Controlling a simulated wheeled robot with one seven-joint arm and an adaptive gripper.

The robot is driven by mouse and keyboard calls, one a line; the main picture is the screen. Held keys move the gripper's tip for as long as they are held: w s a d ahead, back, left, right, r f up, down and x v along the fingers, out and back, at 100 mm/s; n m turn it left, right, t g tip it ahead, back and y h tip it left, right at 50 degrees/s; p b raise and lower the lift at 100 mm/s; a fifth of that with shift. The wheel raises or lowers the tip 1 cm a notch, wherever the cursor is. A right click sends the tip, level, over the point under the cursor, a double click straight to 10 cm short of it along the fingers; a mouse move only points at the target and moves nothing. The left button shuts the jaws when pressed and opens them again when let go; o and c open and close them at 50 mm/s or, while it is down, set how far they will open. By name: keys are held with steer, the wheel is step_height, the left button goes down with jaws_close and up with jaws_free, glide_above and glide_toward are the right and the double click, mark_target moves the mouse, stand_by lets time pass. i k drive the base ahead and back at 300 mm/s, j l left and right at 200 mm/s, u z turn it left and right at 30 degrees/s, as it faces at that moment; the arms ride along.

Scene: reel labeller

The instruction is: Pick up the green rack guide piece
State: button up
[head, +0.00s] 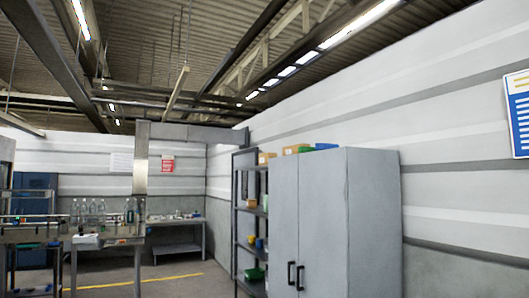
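I cannot make out for sure a green rack guide piece in the head view. A tiny green spot (122,242) shows on the machine bench (105,240) at the left, too small to identify. My gripper is not in view.
Bottles (92,208) stand at the left. A table (178,222) stands behind; floor (190,272) between looks clear.

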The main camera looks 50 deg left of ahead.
mark_target(301, 149)
steer(key=u, duration=1.35)
